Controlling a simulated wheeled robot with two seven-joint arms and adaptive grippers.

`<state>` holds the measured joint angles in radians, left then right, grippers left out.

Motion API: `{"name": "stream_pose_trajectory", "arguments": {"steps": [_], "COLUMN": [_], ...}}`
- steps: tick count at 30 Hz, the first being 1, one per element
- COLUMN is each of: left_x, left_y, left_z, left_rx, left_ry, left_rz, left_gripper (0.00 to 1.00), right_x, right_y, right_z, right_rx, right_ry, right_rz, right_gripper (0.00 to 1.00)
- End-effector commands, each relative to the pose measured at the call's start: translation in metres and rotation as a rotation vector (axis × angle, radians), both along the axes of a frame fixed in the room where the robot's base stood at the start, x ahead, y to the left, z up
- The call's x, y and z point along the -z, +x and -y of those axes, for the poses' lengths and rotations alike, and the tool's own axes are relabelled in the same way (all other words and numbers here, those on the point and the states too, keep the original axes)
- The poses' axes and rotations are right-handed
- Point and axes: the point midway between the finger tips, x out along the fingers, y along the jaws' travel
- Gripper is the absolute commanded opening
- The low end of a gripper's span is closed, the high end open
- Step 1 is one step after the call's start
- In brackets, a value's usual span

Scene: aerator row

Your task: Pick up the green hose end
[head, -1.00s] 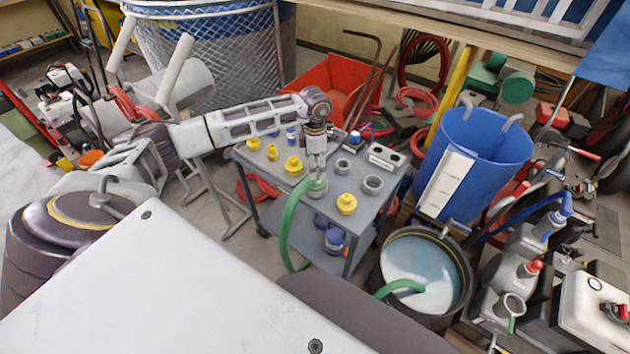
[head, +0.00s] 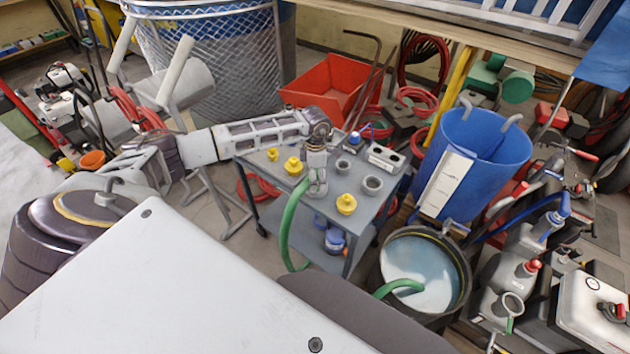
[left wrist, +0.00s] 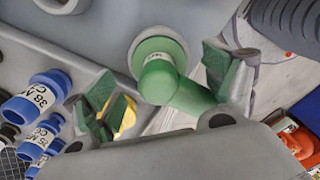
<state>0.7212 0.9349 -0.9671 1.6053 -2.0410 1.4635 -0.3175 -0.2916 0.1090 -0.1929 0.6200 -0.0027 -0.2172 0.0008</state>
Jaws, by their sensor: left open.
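The green hose (head: 286,228) rises over the near edge of the grey cart, and its end is hidden behind my left gripper (head: 317,190) in the head view. In the left wrist view the green hose end (left wrist: 160,72), with a pale collar around it, shows between the two green-padded fingers of my left gripper (left wrist: 163,88). The fingers are apart on either side of it, and I see a gap at both sides. My right gripper is not in view.
Blue fittings (left wrist: 38,98) show in the left wrist view. A round tub of water (head: 425,270) and a blue bin (head: 475,160) stand to the right.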

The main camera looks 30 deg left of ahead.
Motion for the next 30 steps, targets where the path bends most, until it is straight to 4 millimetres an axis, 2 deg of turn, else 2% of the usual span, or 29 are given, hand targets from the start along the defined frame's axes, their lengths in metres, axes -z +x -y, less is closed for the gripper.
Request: {"name": "stream_pose_trajectory", "arguments": {"steps": [3, 7, 21, 23, 30], "left_x": [0.013, 0.020, 0.022, 0.022, 0.022], "left_y": [0.000, 0.000, 0.000, 0.000, 0.000], "left_z": [0.001, 0.000, 0.000, 0.000, 0.000], "left_rx": [0.000, 0.000, 0.000, 0.000, 0.000], "left_ry": [-0.001, -0.001, -0.001, 0.000, 0.000], "left_rz": [-0.002, -0.001, -0.001, 0.000, 0.000], "left_gripper": [0.85, 0.85, 0.85, 0.80, 0.49], "right_x": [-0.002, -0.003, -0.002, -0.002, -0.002], "right_y": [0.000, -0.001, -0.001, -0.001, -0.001], "right_z": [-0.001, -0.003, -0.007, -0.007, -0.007], "right_rx": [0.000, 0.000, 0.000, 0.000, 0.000], "right_ry": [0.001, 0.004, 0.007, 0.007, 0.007], "right_rz": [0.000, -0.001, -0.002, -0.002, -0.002], "right_gripper": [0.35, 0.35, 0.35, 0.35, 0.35]}}
